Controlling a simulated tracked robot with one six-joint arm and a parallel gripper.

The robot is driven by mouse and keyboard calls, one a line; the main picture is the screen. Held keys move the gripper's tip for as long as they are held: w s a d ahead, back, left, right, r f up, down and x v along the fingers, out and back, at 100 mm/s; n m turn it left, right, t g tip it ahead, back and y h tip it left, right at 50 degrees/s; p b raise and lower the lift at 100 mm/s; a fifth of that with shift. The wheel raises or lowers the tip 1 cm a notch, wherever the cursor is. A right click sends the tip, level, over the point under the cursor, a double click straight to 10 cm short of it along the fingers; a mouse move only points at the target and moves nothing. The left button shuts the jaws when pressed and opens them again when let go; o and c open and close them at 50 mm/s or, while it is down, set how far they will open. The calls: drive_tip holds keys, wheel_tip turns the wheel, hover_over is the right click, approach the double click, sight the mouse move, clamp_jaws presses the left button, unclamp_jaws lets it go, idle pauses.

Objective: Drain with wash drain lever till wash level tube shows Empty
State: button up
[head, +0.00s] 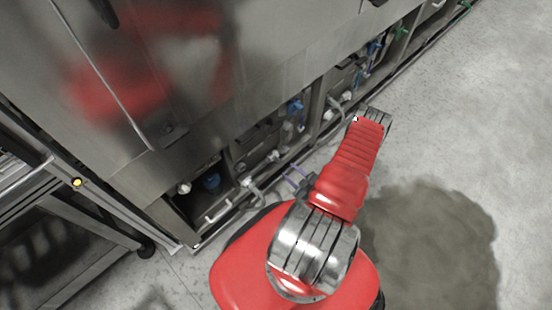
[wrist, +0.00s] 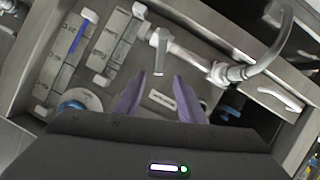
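My gripper (wrist: 158,82) is open, with two purple fingers spread apart. A pale lever handle (wrist: 160,55) on a white pipe fitting lies just ahead of the gap between the fingertips; I cannot tell if they touch it. A level tube (wrist: 78,38) with blue liquid inside stands at the upper left of the wrist view, between small labelled plates whose text is too blurred to read. A second tube (wrist: 103,45) beside it shows no clear blue. In the head view, my gripper (head: 296,175) is at the low opening of the steel machine (head: 180,70).
A grey curved pipe (wrist: 272,52) and a white handle (wrist: 280,97) are right of the lever. A round blue-and-white part (wrist: 80,100) is at lower left. A metal rack (head: 70,225) stands left. A dark wet patch (head: 430,245) lies on the open floor.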

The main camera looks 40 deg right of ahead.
sight(276, 160)
drive_tip(key=x, duration=1.2)
drive_tip(key=shift+w, duration=0.35)
clamp_jaws()
idle(0.4)
